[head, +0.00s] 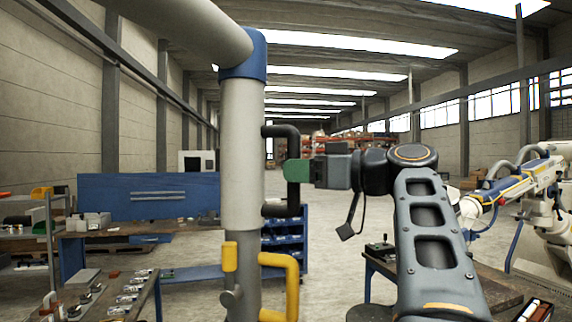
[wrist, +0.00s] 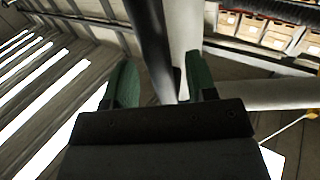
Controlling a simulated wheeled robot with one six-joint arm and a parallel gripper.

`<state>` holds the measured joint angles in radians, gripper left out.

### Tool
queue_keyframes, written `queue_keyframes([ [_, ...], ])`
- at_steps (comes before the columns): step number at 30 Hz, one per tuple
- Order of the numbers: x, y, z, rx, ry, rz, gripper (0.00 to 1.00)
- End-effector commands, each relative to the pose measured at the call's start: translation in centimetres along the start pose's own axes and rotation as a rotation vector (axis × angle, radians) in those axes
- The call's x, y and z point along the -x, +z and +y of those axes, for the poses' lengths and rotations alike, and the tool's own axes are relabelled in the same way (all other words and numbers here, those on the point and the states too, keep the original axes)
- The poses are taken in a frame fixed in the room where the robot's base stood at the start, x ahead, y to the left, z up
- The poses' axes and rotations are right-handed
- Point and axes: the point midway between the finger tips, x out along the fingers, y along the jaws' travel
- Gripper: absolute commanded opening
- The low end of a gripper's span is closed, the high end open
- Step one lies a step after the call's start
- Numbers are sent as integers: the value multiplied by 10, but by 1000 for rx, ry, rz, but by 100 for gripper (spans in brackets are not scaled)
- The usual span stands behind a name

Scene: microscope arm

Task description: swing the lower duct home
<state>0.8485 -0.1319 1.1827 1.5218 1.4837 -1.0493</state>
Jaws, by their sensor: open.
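A pale vertical duct (head: 242,155) hangs below a blue collar (head: 243,57), where a thick upper duct (head: 185,30) comes in from the upper left. A black U-shaped handle (head: 294,140) stands out from the right side of the vertical duct. My gripper (head: 291,172) reaches it from the right with green fingers at its upright bar. In the wrist view my gripper (wrist: 160,75) is open, with the black handle bar (wrist: 152,40) running between the two fingers. Whether either finger touches the bar cannot be told.
Below the duct is a darker grey post (head: 242,265) with a yellow handle (head: 290,275) on its right and a small yellow knob (head: 230,257). A cluttered workbench (head: 130,265) stands at left. A blue shelf rack (head: 285,240) is behind. Another robot arm (head: 535,185) stands at right.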

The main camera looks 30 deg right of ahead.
Motion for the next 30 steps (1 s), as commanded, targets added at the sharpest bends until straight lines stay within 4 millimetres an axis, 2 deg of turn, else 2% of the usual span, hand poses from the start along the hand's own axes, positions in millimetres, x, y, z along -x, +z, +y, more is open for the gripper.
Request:
queue_keyframes([
  [3, -17, -2, -1, -1, -4, 0, 52],
  [9, -32, -1, -1, 0, -1, -1, 52],
  [21, -35, 0, 0, 0, 1, -1, 52],
  [30, -35, 0, 0, 0, 1, -1, 23],
])
